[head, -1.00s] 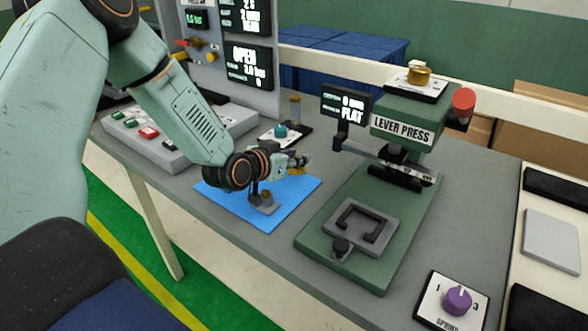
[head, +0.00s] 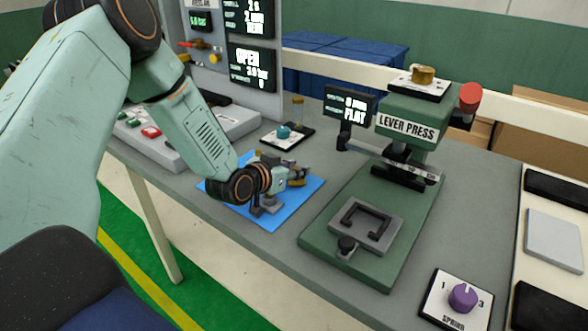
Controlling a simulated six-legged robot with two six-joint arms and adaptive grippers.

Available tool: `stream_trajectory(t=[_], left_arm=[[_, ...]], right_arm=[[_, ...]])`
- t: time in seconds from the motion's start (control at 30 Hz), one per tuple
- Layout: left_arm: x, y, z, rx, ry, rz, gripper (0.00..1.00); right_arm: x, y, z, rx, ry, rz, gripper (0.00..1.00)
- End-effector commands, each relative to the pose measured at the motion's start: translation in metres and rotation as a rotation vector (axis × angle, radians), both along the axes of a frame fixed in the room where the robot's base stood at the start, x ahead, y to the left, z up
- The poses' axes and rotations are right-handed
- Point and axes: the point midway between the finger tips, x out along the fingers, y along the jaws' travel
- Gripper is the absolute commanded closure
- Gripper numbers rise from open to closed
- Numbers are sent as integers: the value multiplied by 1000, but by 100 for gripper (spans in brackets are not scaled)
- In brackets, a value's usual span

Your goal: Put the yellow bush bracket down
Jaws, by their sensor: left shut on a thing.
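My left gripper (head: 295,177) is over the right part of the blue mat (head: 238,212), low and close to its surface. It is shut on the yellow bush bracket (head: 300,170), which shows only as a small grey and dull yellow piece at the jaws. The wrist and fingers hide much of it, and I cannot tell whether it touches the mat. A grey bracket-like part (head: 268,208) sits on the mat below my wrist, partly covered by it. My right gripper is out of view.
The green lever press (head: 345,255) stands right of the mat, close to my gripper. A teal knob (head: 283,132) is behind, a button box (head: 150,140) left. A purple spring dial (head: 462,298) is at front right.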

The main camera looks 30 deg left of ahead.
Motion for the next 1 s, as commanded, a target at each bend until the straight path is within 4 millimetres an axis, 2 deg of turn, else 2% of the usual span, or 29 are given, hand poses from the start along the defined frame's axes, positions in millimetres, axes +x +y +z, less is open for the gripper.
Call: stream_trajectory(t=[0.03, 0.3, 0.6, 0.77, 1.0], left_arm=[[-2, -1, -4, -5, 9, -1, 71], [-3, -2, -6, -6, 13, 0, 49], [-4, -2, -6, -7, 17, -1, 49], [-4, -2, 7, -7, 16, -1, 49], [-36, 2, 24, -12, 11, 4, 49]], right_arm=[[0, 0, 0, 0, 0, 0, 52], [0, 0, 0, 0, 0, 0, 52], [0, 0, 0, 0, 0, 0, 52], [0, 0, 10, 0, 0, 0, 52], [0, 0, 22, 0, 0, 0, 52]])
